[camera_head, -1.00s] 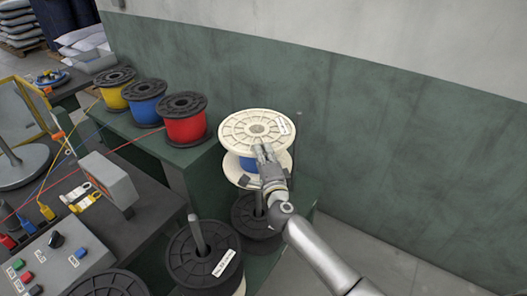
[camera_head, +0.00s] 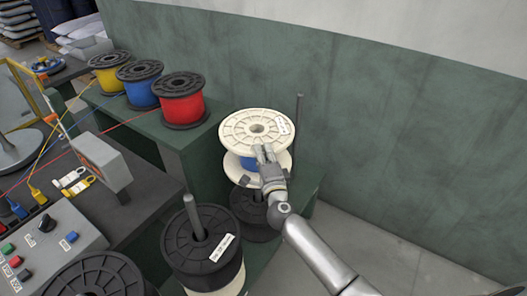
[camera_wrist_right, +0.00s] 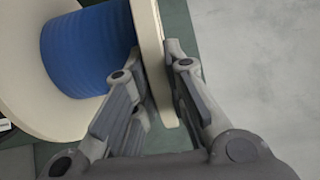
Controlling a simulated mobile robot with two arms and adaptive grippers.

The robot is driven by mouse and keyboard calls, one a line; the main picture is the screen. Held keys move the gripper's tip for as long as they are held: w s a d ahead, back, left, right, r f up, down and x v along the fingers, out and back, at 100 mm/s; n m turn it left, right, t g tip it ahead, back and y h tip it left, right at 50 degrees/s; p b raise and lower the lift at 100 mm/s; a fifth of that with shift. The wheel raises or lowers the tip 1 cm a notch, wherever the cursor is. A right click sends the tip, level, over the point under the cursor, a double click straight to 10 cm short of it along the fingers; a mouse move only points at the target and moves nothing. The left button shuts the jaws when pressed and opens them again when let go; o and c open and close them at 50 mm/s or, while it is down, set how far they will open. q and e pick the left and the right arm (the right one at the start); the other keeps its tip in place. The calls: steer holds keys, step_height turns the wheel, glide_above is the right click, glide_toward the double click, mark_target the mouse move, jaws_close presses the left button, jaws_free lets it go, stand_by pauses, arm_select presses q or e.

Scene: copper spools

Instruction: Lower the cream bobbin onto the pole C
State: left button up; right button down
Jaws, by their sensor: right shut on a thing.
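The cream bobbin (camera_head: 243,136), wound with blue, is held up with its round flanges roughly level. It also shows in the right wrist view (camera_wrist_right: 150,40). My right gripper (camera_head: 265,153) is shut on the near side of its top flange. A third pole (camera_head: 257,194) shows partly below the bobbin. No letters are readable, so I cannot tell which is pole C. My left gripper is out of view.
Black spools (camera_head: 178,248) stand in front and below the bobbin (camera_head: 246,222). Yellow (camera_head: 108,80), blue (camera_head: 143,92) and red (camera_head: 182,108) spools sit on a green bench at left. A control box (camera_head: 50,245) is front left. A green wall stands behind.

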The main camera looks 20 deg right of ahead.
steer(key=shift+f, duration=0.3)
step_height(320, 180, down, 12)
steer(key=b, duration=1)
steer(key=shift+w, duration=0.1)
stand_by(0.5)
